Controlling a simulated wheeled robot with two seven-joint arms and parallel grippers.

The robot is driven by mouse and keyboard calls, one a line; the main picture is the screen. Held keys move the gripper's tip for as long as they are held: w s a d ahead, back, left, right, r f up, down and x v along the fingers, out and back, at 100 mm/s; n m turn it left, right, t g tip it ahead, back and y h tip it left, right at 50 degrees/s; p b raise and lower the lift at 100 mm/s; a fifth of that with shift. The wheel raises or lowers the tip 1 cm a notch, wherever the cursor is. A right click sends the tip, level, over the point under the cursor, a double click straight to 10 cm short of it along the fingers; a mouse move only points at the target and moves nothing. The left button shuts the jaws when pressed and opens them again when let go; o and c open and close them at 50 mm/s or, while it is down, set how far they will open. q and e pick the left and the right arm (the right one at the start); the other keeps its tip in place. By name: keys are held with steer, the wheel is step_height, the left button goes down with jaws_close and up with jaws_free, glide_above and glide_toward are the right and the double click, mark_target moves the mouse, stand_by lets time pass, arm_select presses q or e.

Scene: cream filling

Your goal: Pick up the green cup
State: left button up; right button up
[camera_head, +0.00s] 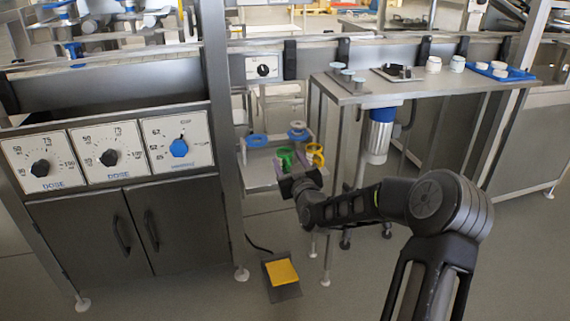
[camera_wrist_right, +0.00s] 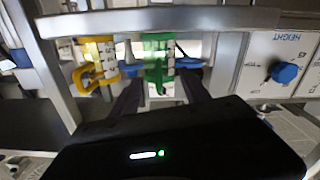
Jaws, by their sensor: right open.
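The green cup (camera_head: 285,159) sits on a small steel shelf (camera_head: 257,180) between the machine and the side table. The right wrist view also shows the green cup (camera_wrist_right: 157,58), with its handle toward my gripper. My right gripper (camera_head: 301,181) is at the front of the shelf, partly covering the cups in the head view. In the right wrist view, my right gripper (camera_wrist_right: 160,88) is open, its dark fingers reaching toward the green cup, one on each side of its handle. Contact cannot be told. My left gripper is out of view.
A yellow cup (camera_head: 316,154) stands beside the green one, and blue-ringed parts (camera_head: 257,140) lie behind. The steel side table (camera_head: 420,90) is to the right, dial panels (camera_head: 108,154) to the left. A yellow pedal (camera_head: 282,272) is on the floor.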

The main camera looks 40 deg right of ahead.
jaws_close()
stand_by(0.3)
stand_by(0.9)
